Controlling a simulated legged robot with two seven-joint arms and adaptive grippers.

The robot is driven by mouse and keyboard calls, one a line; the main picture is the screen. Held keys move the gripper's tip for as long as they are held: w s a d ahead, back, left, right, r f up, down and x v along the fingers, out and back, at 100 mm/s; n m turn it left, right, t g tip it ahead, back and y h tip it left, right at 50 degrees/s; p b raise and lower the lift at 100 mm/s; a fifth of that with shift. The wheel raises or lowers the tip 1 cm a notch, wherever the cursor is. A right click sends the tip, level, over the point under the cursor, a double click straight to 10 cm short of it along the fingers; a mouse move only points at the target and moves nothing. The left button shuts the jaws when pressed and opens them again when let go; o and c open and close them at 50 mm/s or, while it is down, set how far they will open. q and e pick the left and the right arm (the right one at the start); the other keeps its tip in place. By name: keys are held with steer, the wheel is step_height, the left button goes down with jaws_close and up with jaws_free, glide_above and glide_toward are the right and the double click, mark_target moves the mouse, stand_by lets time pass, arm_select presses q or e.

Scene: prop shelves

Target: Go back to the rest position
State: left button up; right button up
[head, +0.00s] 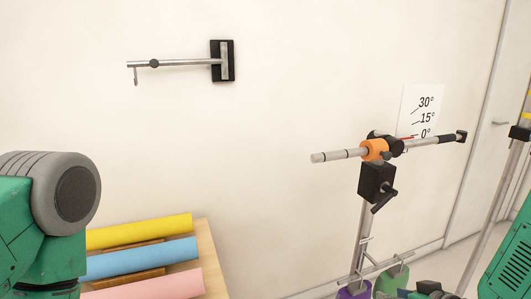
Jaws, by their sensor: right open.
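My right gripper (430,288) shows only as a few dark parts at the bottom edge, at the lower right, beside the foot of a stand. It is open, and most of it is cut off by the frame. I see nothing held in it. Part of my right arm, green, is at the right edge. My left arm's green and grey links fill the lower left; my left gripper is out of view.
Yellow (140,231), blue (142,258) and pink (150,285) rolls lie on a wooden shelf (208,252). A hook bracket (222,61) is on the wall.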

steer(key=s+f+g+h+b, duration=0.1)
steer(key=s+f+g, duration=0.2)
steer(key=s+f, duration=0.3)
steer(key=s+a+f+g+h+b, duration=0.1)
steer(key=s+f, duration=0.6)
steer(key=s, duration=0.7)
steer(key=s+f+m+g+h+b, duration=0.1)
steer(key=s+f+g, duration=0.4)
steer(key=s, duration=0.5)
steer(key=shift+s+a+f+g+h+b, duration=0.2)
steer(key=shift+s+f+g+h+b, duration=0.1)
steer(key=shift+f+b, duration=0.5)
steer(key=shift+w, duration=0.2)
